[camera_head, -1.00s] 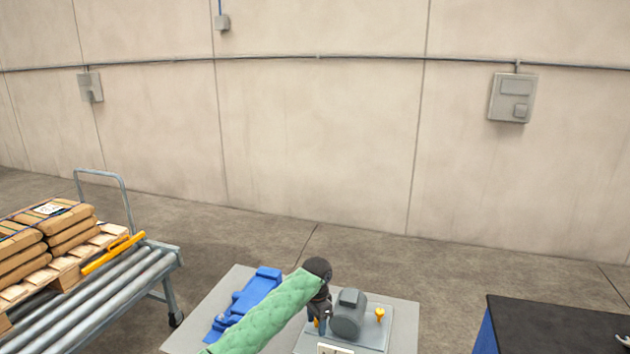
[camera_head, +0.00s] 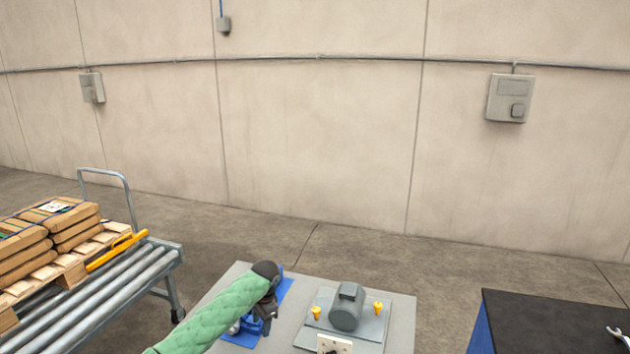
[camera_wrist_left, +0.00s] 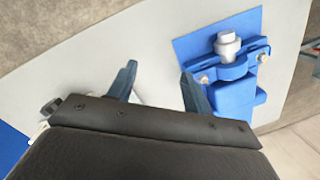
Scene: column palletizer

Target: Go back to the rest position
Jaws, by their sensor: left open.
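My left arm, in a green padded sleeve, comes in from the bottom left in the head view. Its black gripper (camera_head: 266,308) is over the left part of the grey table (camera_head: 232,283). In the left wrist view the two fingers of the left gripper (camera_wrist_left: 160,88) stand apart with nothing held between them. A blue fixture (camera_wrist_left: 232,75) with a metal cylinder lies beside the right finger; in the head view the arm partly hides this blue fixture (camera_head: 284,291). My right gripper is not in view.
A grey motor (camera_head: 346,308) on a plate with yellow knobs stands right of the gripper. A roller conveyor (camera_head: 110,297) with a pallet of brown sacks (camera_head: 60,215) is at left. A dark-topped table (camera_head: 555,322) with a wrench is at right. Floor shows between them.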

